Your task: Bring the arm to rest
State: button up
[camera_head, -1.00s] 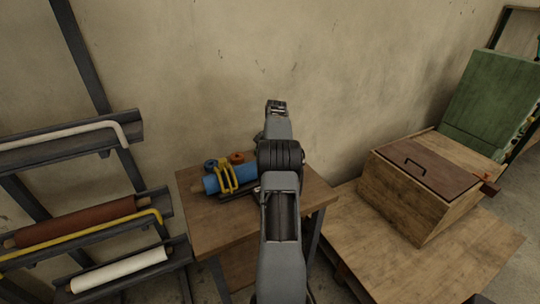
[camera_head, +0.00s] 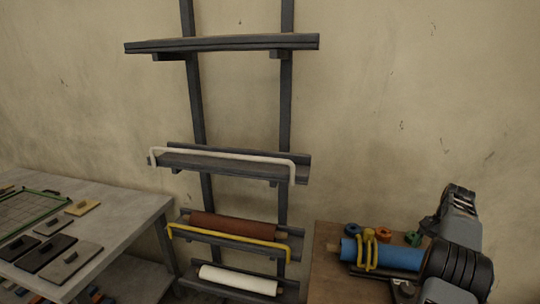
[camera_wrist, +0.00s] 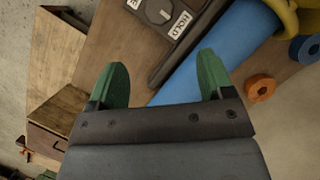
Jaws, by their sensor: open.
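My arm (camera_head: 460,250) stands at the right of the head view, over the small wooden table (camera_head: 335,284). My gripper (camera_wrist: 160,68) shows in the wrist view with its two green fingers spread apart and nothing between them. A blue roll (camera_head: 392,256) with yellow holders (camera_head: 369,249) around it lies on this table. The blue roll also shows in the wrist view (camera_wrist: 222,55), beyond the fingers and apart from them. In the head view my arm partly covers the roll's right end.
An orange tape ring (camera_wrist: 260,88) and a blue one (camera_wrist: 306,48) lie near the roll. A dark device (camera_wrist: 165,22) marked HOLD is beside it. A wall rack holds a brown roll (camera_head: 245,228) and a white roll (camera_head: 238,279). A grey table (camera_head: 128,205) stands left.

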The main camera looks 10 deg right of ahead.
notch_tip(320, 180, down, 4)
jog(key=s+a+r+n+t+h, duration=0.1)
jog(key=a+r+n+h, duration=0.15)
jog(key=a, duration=0.65)
jog(key=s+a+r+n+h, duration=0.1)
jog(key=a+n, duration=0.3)
jog(key=a, duration=0.5)
jog(key=s+a+r+n+t, duration=0.2)
jog(key=s+a, duration=0.3)
jog(key=a, duration=0.5)
jog(key=s+a+r+n+t, duration=0.2)
jog(key=s+a+n, duration=0.3)
jog(key=a, duration=0.6)
jog(key=shift+s+a+r, duration=0.3)
jog(key=shift+s+r, duration=0.15)
jog(key=shift+r, duration=0.4)
jog(key=shift+h, duration=0.25)
